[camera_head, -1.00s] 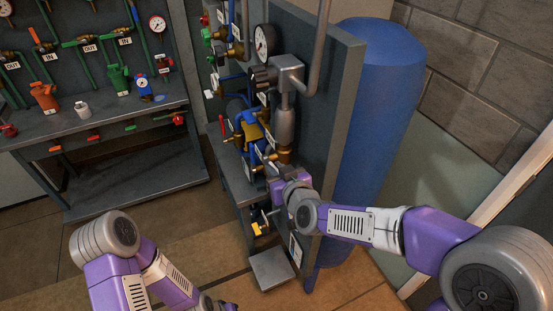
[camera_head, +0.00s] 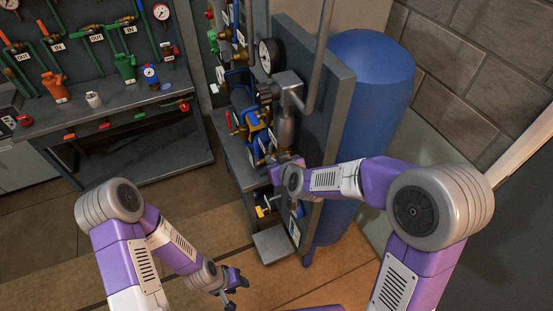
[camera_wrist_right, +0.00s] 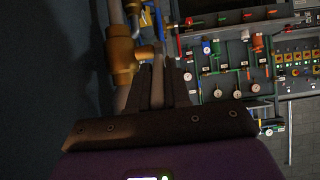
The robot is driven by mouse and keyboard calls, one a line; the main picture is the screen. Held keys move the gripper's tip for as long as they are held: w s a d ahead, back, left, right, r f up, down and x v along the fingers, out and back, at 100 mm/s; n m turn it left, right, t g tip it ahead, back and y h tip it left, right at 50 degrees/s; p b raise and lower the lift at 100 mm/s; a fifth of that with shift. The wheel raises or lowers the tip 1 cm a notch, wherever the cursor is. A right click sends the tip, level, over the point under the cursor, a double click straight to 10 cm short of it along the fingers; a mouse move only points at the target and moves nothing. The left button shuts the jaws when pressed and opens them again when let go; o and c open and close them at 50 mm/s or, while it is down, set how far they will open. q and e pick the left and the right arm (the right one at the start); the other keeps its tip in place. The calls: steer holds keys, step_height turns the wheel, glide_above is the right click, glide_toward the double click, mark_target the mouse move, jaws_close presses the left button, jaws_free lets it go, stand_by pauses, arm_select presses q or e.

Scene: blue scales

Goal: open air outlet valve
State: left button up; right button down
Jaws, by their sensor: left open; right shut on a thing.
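The valve panel (camera_head: 305,58) stands in the centre of the head view, with pipes, a gauge and valves on its left face. My right gripper (camera_head: 279,164) is at the lower pipework there, partly hidden by its own wrist. In the right wrist view my right gripper (camera_wrist_right: 158,62) has its fingers close together beside a brass valve body (camera_wrist_right: 122,55), shut on a small part at its side stub. The fingers hide most of that part, and I cannot tell whether it is the outlet handle. My left gripper (camera_head: 236,281) is open and empty, low over the floor.
A blue tank (camera_head: 365,90) stands behind the panel. A yellow-handled valve (camera_head: 263,209) sits low on the panel's stand. A workbench (camera_head: 130,110) with several valves is at the left. The floor between bench and panel is clear.

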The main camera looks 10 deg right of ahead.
stand_by(0.4)
steer(key=c, duration=1.2)
jaws_free()
steer(key=shift+o, duration=0.2)
steer(key=p+v, duration=0.2)
steer(key=v, duration=0.5)
steer(key=shift+s+r, duration=0.2)
steer(key=shift+s, duration=0.05)
